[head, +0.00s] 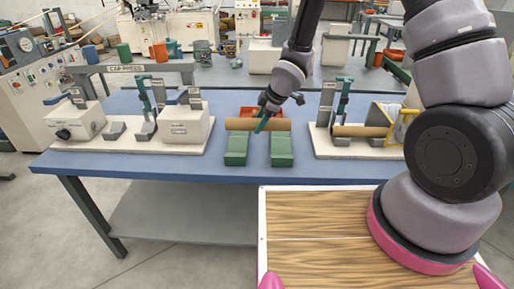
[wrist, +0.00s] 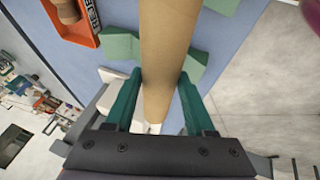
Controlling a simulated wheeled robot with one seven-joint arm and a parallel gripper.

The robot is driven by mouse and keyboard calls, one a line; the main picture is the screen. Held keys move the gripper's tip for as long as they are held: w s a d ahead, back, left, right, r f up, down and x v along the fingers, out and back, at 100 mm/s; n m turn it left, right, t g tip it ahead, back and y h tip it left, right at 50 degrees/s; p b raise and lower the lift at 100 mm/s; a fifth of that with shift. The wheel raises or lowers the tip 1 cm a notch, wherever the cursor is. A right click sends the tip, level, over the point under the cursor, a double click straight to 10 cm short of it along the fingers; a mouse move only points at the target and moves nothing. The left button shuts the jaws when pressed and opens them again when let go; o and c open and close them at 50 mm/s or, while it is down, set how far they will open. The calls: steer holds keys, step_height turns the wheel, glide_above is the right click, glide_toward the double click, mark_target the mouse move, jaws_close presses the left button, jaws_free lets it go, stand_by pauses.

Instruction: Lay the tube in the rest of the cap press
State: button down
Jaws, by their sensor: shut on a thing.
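A brown cardboard tube (head: 240,124) lies level across two green blocks (head: 236,150) at the table's middle. I cannot tell whether it touches them or hangs just above. My gripper (head: 263,124) reaches down from behind, its teal fingers shut on the tube near its middle. In the wrist view, the tube (wrist: 167,40) runs between the fingers (wrist: 158,88), with green block (wrist: 121,46) parts on both sides. The cap press (head: 186,130) stands on a pale base at the left, under a sign. Its grey rest blocks (head: 115,131) are empty.
A second machine (head: 322,141) at the right holds another brown tube (head: 360,131) beside a yellow frame (head: 404,125). An orange tray (head: 248,111) lies behind the green blocks. It also shows in the wrist view (wrist: 78,38). The blue tabletop (head: 215,168) is clear along its front.

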steer(key=shift+f, duration=4.8)
steer(key=shift+c, duration=1.2)
jaws_free()
steer(key=shift+f, duration=0.15)
